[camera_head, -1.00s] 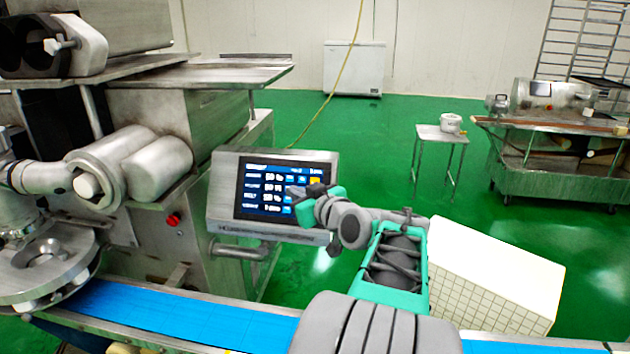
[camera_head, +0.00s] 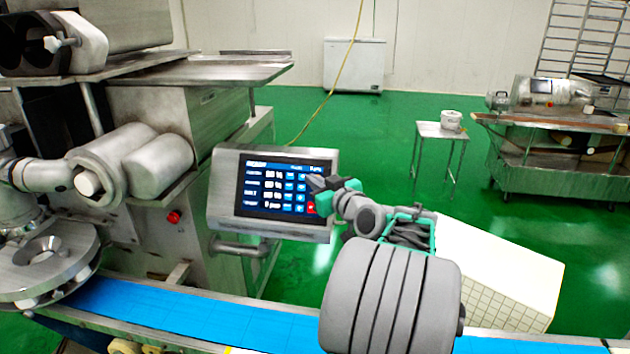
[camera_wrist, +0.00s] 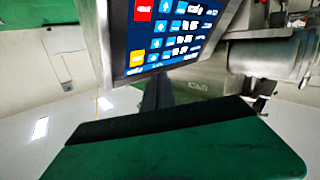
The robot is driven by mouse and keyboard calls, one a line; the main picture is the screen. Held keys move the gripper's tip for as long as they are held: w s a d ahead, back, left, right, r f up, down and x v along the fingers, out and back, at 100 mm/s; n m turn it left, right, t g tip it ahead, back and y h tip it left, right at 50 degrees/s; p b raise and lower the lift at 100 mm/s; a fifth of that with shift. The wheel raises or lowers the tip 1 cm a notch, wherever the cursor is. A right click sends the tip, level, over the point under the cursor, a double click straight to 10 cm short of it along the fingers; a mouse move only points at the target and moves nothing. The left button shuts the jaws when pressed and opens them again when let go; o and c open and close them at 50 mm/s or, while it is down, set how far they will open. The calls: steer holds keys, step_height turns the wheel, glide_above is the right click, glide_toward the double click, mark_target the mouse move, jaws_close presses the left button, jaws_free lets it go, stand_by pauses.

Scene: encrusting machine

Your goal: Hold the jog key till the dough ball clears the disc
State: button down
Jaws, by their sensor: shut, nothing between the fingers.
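The control panel (camera_head: 222,190) stands in mid view with a lit screen (camera_head: 262,185) of blue keys and a red key (camera_head: 311,208) at lower right. The wrist view shows the screen upside down (camera_wrist: 180,30), with a red key (camera_wrist: 143,10) and an orange key (camera_wrist: 137,58) along one side. My gripper (camera_head: 316,182) is shut and empty at the screen's right edge. In the wrist view its dark fingers (camera_wrist: 157,92) point toward the panel; contact cannot be told. The metal disc (camera_head: 75,262) is at the left. Pale lumps show at its rim; I cannot tell a dough ball there.
A blue conveyor belt (camera_head: 190,315) runs along the front below the disc. A red stop button (camera_head: 174,218) is on the machine left of the panel. A white box (camera_head: 500,262) stands at right. A small table with a tub (camera_head: 451,120) is behind on open green floor.

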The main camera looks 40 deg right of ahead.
steer(key=shift+w+d+f+b, duration=0.8)
steer(key=shift+d+b, duration=0.1)
steer(key=shift+d, duration=0.1)
stand_by(1.3)
steer(key=shift+d+f+b, duration=0.1)
steer(key=shift+f+b, duration=0.05)
steer(key=shift+b, duration=0.2)
steer(key=shift+w+d, duration=0.2)
